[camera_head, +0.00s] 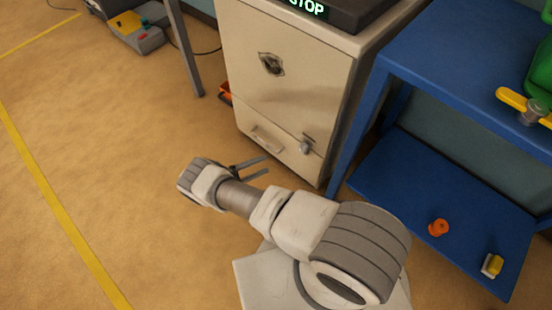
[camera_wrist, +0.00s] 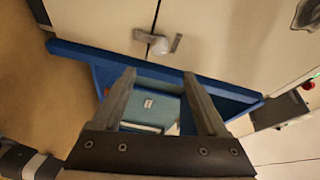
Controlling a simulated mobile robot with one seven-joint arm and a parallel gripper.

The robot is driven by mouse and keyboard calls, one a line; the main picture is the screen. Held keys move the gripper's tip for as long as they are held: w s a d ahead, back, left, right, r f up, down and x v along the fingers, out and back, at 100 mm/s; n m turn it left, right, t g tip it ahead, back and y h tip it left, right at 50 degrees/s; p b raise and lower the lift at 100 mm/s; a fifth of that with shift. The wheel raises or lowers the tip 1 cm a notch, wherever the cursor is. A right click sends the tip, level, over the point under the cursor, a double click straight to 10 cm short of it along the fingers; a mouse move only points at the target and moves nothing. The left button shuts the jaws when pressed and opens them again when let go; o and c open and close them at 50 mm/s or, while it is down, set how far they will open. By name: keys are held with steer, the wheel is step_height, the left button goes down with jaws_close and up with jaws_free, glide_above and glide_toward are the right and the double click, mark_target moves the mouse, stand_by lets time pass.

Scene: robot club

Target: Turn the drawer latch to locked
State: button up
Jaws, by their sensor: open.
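The drawer latch (camera_head: 306,145) is a small grey metal piece on the lower right of a cream cabinet's front (camera_head: 290,95), beside the drawer's pull handle (camera_head: 267,139). In the wrist view the latch (camera_wrist: 158,43) shows as a round hub with a short lever, just beyond my fingertips. My gripper (camera_head: 260,167) is open and empty, in front of and to the left of the latch, apart from it. In the wrist view its two fingers (camera_wrist: 160,75) are spread, with the latch ahead of the gap between them.
A blue shelf unit (camera_head: 450,70) stands right of the cabinet. Its lower shelf (camera_head: 395,175) holds an orange piece (camera_head: 438,228) and a yellow-and-white piece (camera_head: 491,265). A grey table leg (camera_head: 184,50) stands left of the cabinet. The floor (camera_head: 110,150) at left is mostly clear.

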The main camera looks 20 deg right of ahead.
steer(key=shift+s+a, duration=0.2)
steer(key=shift+a, duration=1.05)
